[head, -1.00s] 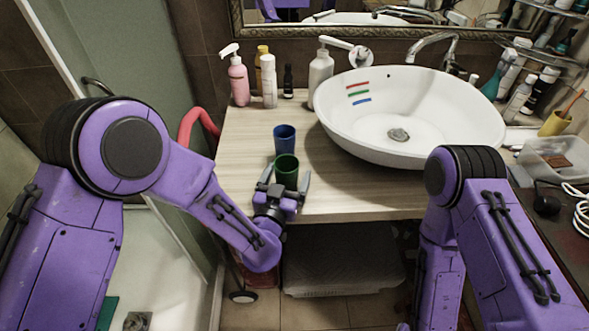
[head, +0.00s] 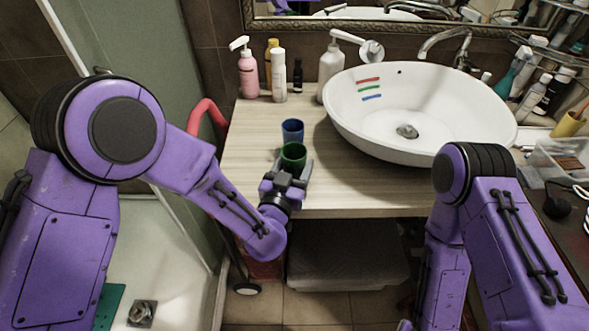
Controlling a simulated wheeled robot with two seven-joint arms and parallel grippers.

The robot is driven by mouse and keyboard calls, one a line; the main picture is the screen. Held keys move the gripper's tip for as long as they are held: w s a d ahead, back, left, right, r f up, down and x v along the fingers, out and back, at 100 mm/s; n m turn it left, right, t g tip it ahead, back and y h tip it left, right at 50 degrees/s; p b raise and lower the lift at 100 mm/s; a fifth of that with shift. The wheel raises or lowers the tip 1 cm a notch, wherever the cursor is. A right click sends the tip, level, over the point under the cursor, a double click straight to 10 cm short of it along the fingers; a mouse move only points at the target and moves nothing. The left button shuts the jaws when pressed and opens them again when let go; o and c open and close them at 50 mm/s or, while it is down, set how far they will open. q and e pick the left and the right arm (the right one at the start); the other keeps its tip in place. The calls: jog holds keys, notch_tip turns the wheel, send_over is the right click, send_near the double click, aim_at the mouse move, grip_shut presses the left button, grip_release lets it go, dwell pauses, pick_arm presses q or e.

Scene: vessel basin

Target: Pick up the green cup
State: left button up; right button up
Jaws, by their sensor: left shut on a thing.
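The green cup (head: 293,153) stands upright near the front of the wooden counter, with its open top showing. My left gripper (head: 288,170) reaches it from the front and is shut on it; the gripper hides the cup's lower part. I cannot tell whether the cup's base touches the counter. The blue cup (head: 292,130) stands just behind the green cup. My right arm comes in at the right, but its gripper is not in view.
The white basin (head: 350,130) with red, green and blue stripes fills the counter's right side. A pink bottle (head: 248,76), a white bottle (head: 279,78) and a pump bottle (head: 330,72) stand at the back. The wooden counter (head: 250,150) is clear left of the cups.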

aim_at(300, 160)
pick_arm(q)
jog(key=s+r, duration=0.1)
jog(key=r, duration=0.1)
jog(key=s+r, duration=0.2)
jog(key=s+d+r, duration=0.1)
jog(key=r, duration=0.1)
jog(key=shift+s+d+r, duration=0.1)
jog(key=shift+s+r, duration=0.15)
jog(key=shift+r, duration=0.15)
jog(key=s+d+r+b, duration=0.1)
jog(key=s+r, duration=0.3)
jog(key=s, duration=0.5)
jog(key=shift+d+r, duration=0.15)
jog(key=shift+d, duration=0.55)
dwell(0.3)
